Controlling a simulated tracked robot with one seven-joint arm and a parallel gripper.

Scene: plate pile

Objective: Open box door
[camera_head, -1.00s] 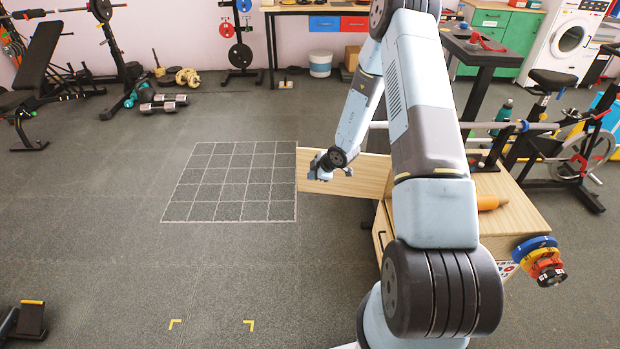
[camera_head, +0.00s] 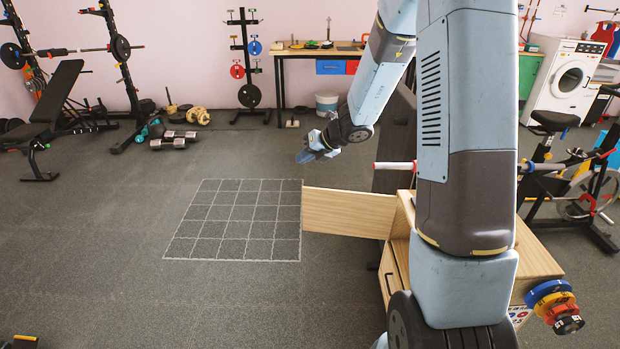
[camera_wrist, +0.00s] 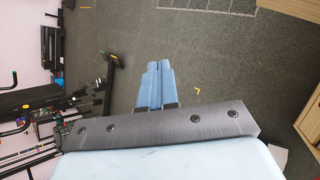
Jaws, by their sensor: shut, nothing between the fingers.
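The wooden box (camera_head: 541,262) stands at the right, partly hidden behind my arm. Its door (camera_head: 348,213) is a light wood panel that stands swung out to the left, with its free edge near the grid on the floor. Below the door, the box front has a drawer with a dark handle (camera_head: 389,287). My gripper (camera_head: 304,157) is shut and empty, above and beyond the door's free end, apart from it. In the wrist view, the two blue fingers (camera_wrist: 157,84) lie together over bare floor. A wooden panel (camera_wrist: 301,30) shows at that view's upper right.
A white grid (camera_head: 240,220) is marked on the floor left of the door. Coloured weight discs (camera_head: 553,303) stick out from the box's right side. A bench (camera_head: 50,120) and dumbbells (camera_head: 174,140) stand far left.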

